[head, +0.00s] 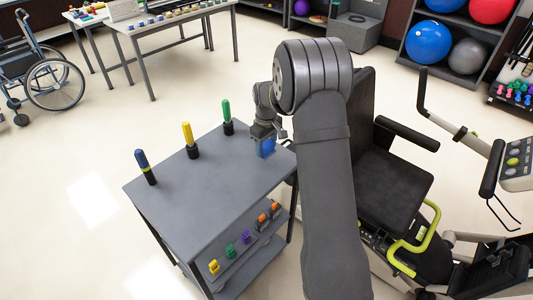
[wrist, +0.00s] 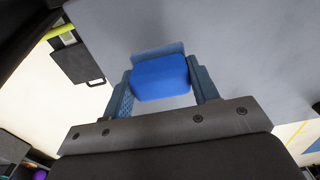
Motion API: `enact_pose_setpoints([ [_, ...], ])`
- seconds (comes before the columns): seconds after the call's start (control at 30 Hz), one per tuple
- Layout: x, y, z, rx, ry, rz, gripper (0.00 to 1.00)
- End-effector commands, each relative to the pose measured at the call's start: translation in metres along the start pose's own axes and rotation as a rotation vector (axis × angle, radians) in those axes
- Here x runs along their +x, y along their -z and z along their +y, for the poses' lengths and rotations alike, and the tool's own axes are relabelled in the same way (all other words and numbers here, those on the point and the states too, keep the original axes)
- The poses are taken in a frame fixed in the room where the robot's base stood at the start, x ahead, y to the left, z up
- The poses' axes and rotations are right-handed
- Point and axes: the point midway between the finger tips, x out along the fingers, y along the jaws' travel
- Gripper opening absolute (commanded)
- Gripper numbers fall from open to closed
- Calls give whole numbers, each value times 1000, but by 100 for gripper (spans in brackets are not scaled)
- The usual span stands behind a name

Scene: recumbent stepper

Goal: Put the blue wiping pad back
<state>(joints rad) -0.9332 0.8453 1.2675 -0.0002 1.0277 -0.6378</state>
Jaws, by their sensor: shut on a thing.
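The blue wiping pad (head: 266,147) is at the right back part of the grey cart top (head: 200,200). My gripper (head: 267,136) is above it and reaches down to it. In the wrist view, the blue pad (wrist: 160,77) sits between the two fingers of my gripper (wrist: 163,82), which are shut on its sides. A thin grey-blue edge shows along the pad's far side. I cannot tell whether the pad touches the cart top. Part of the pad is hidden by my gripper in the head view.
Blue, yellow (head: 189,138) and green (head: 227,117) handled tools stand upright on the cart's left and back. Small coloured items sit on its lower shelf (head: 250,262). The black-seated stepper (head: 390,185) is close on the right. The cart top's middle is clear.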

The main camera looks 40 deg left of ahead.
Motion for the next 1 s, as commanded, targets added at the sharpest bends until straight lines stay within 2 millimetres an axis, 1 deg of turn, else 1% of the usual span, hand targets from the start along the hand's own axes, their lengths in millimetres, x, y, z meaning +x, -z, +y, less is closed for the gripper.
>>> enact_pose_setpoints([
  [0.23,34,-1,-1,0,2,-3,33],
  [0.3,37,-1,0,0,1,-1,33],
  [0.5,37,-1,0,0,0,0,33],
  [0.63,40,-1,0,0,1,-1,33],
  [0.67,40,-1,0,0,1,-1,58],
  [0.7,40,-1,0,0,1,-1,66],
  [0.77,40,-1,0,0,1,-1,76],
  [1.0,40,-1,0,0,1,-1,76],
])
